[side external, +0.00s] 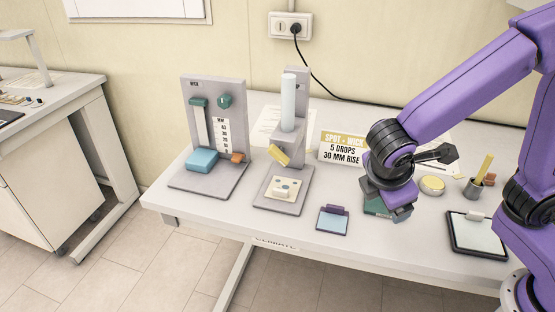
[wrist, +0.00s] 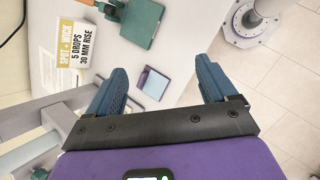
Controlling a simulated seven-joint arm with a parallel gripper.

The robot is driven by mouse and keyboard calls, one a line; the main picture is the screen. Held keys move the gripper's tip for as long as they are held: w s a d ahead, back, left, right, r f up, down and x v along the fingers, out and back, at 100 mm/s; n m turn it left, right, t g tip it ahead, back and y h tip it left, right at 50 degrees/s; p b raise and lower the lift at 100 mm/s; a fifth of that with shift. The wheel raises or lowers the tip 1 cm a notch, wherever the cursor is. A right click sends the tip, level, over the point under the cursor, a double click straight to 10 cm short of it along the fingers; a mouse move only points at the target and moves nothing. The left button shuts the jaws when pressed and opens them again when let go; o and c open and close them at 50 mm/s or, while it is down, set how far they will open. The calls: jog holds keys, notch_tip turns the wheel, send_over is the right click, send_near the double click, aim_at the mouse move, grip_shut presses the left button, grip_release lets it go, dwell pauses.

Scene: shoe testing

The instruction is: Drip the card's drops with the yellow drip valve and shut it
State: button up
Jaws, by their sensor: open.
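The yellow drip valve (side external: 279,154) sits tilted low on the grey drip stand, under a pale upright tube (side external: 288,103). Below it, a cream block with dark spots (side external: 285,188) lies on the stand's base. The card (side external: 343,148) stands to the right and reads "SPOT - WICK, 5 DROPS, 30 MM RISE"; it also shows in the wrist view (wrist: 77,45). My gripper (wrist: 162,85) is open, with nothing between its fingers. In the side view it is right of the drip stand, over a teal block. The valve is not identifiable in the wrist view.
A grey stand with a scale and blue block (side external: 202,160) is at the left. A small blue pad (side external: 332,220) lies at the front. A teal block (wrist: 142,22), round tin (side external: 432,185), grey cup (side external: 474,188) and tablet (side external: 478,236) are on the right.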

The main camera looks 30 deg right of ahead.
jog(key=w+a+n+t+h, duration=0.1)
jog(key=w+a+t+h, duration=0.1)
jog(key=w+a, duration=0.3)
jog(key=w+a+n+t+h, duration=0.1)
jog(key=w+a+t+h, duration=0.15)
jog(key=a, duration=0.45)
jog(key=n+t+h, duration=0.1)
jog(key=t+h, duration=0.2)
jog(key=t, duration=0.3)
send_near(278, 158)
jog(key=shift+g+y, duration=0.25)
jog(key=x, duration=0.9)
jog(key=shift+w+d+r, duration=0.1)
jog(key=shift+d+r, duration=0.05)
jog(key=shift+r, duration=0.2)
jog(key=c, duration=1.1)
jog(key=shift+o, duration=0.2)
